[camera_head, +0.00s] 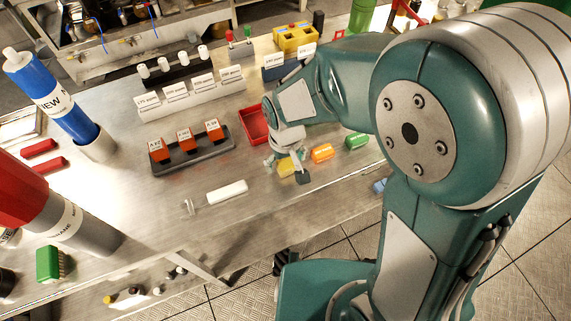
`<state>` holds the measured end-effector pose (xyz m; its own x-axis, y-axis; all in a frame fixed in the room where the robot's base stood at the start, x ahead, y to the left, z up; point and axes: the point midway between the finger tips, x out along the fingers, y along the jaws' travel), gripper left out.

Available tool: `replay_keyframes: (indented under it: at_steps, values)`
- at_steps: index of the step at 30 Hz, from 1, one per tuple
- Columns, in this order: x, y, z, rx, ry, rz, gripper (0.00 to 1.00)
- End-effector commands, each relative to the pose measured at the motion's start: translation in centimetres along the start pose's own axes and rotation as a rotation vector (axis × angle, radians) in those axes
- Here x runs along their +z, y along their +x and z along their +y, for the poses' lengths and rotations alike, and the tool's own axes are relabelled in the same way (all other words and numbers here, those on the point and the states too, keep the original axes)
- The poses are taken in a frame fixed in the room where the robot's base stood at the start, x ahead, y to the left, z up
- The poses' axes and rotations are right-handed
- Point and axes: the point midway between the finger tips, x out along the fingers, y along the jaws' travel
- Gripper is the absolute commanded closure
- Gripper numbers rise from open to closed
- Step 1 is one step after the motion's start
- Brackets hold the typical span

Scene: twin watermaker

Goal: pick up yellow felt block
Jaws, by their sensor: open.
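The yellow felt block (285,167) lies on the metal bench, left of an orange block (322,153) and a green block (357,140). My gripper (290,172) is open and points down at the yellow block. Its fingers hide part of the block. One dark fingertip shows in front and to the right of the block. I cannot tell whether the fingers touch it.
A red tray (252,125) stands just behind my gripper. A dark rack (194,157) with orange labelled blocks is to the left. A white-handled tool (226,193) lies nearer the front edge. The bench around this tool is clear.

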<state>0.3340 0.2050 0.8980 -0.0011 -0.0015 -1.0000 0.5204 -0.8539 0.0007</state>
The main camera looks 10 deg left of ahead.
Motion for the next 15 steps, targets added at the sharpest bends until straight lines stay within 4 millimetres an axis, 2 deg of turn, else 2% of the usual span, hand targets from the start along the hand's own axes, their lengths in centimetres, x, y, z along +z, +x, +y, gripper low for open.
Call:
replay_keyframes:
  at_steps: [6, 7, 8, 9, 11, 12, 15]
  values:
    - [0.02, 0.11, 0.03, 0.0, 0.0, 0.0, 0.0]
    - [0.02, 0.11, 0.03, 0.0, 0.0, 0.0, 0.09]
    - [0.02, 0.1, 0.03, 0.0, 0.0, 0.0, 0.22]
    - [0.02, 0.1, 0.03, 0.0, 0.0, 0.0, 0.4]
    - [0.02, 0.09, 0.03, 0.0, 0.0, 0.0, 0.63]
    - [0.01, 0.09, 0.03, 0.0, 0.0, 0.0, 0.71]
    - [0.02, 0.1, 0.02, 0.0, 0.0, 0.0, 0.73]
